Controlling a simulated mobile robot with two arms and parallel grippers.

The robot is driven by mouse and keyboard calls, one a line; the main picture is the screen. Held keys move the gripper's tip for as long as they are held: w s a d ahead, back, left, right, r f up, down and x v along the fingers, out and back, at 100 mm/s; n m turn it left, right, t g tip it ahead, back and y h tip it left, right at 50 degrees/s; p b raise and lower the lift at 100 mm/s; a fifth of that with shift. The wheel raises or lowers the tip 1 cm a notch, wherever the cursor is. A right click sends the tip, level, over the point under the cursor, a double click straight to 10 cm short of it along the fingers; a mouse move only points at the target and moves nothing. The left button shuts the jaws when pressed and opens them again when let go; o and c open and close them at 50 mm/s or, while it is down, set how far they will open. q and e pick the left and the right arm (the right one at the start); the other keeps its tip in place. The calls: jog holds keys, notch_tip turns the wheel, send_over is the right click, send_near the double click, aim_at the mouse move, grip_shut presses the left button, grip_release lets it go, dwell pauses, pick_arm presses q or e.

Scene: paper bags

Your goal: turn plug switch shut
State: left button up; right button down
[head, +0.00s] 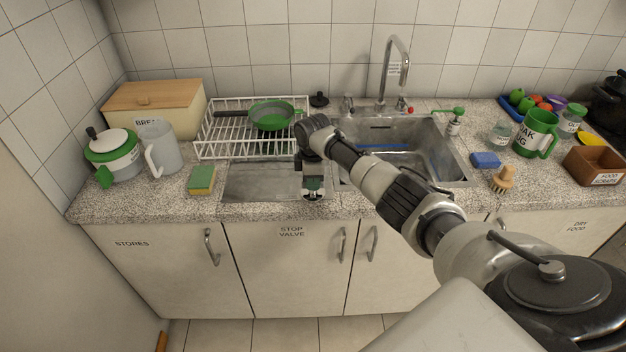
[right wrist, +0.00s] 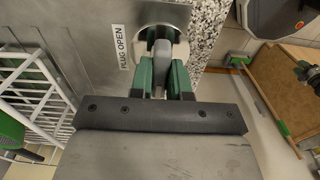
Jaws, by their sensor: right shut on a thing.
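The plug switch (right wrist: 161,38) is a round grey knob on the metal drainboard, beside a white label (right wrist: 121,47) reading "PLUG OPEN". My right gripper (right wrist: 163,76) is shut on the knob's raised grip, one green finger on each side. In the head view my right gripper (head: 313,183) is at the front right of the drainboard (head: 255,182), left of the sink basin. The arm and gripper hide much of the switch there. My left gripper is not in view.
A white dish rack (head: 215,140) with a green pan (head: 271,114) stands behind the drainboard. The sink basin (head: 425,150) and tap (head: 388,75) are to the right. A sponge (head: 202,179) lies left; a brush (head: 503,178) and blue block (head: 486,160) lie right.

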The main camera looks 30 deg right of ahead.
jog(key=shift+w, duration=0.1)
dwell(0.4)
jog(key=c, duration=1.1)
grip_release()
notch_tip(320, 180, up, 11)
jog(key=shift+f+b, duration=0.1)
jog(key=shift+b, duration=0.75)
